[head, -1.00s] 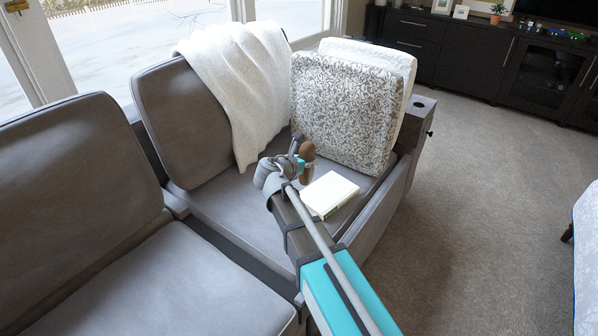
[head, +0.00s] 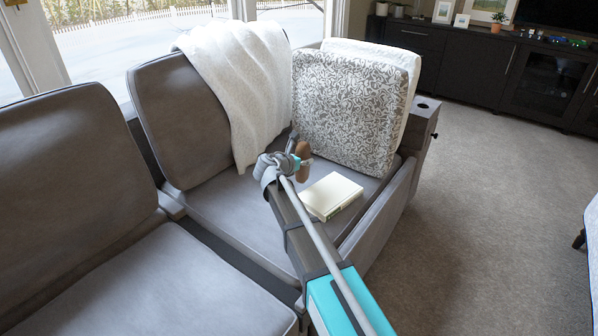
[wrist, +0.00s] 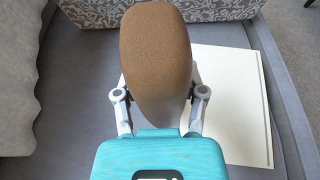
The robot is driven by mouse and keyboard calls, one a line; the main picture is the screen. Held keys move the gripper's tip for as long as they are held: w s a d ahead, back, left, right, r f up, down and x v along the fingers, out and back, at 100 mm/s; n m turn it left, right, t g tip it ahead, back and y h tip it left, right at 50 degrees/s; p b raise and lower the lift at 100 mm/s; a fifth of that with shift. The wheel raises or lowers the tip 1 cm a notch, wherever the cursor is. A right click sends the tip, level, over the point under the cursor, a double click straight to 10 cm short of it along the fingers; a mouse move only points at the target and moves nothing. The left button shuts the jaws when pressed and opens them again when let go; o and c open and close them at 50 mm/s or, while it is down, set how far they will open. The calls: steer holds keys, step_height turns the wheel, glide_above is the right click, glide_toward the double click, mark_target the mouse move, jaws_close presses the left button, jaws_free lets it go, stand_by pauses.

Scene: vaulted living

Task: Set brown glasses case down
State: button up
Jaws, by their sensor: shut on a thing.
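The brown glasses case (wrist: 156,55) is an elongated, rounded case that fills the upper middle of the wrist view. In the head view the case (head: 303,162) shows small at the arm's end, over the far seat of the grey sofa. My gripper (wrist: 159,92) is shut on the case, one finger on each side. In the head view my gripper (head: 296,163) is near the patterned cushion, left of a white book. The case hides the fingertips in the wrist view. I cannot tell how far the case is above the seat.
The white book (head: 331,195) lies on the seat, right of the case; it also shows in the wrist view (wrist: 232,100). A patterned cushion (head: 345,110) stands behind. A white blanket (head: 238,85) drapes over the backrest. The near seat (head: 160,285) is bare.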

mark_target(303, 167)
stand_by(0.3)
steer(key=shift+w+a+f+b, duration=0.1)
steer(key=shift+w+f+b, duration=0.4)
steer(key=shift+f+b, duration=0.2)
steer(key=shift+s+f+b, duration=0.1)
steer(key=shift+f+b, duration=1.2)
steer(key=shift+f, duration=0.05)
steer(key=shift+f, duration=0.15)
steer(key=o, duration=1.2)
steer(key=shift+r, duration=0.2)
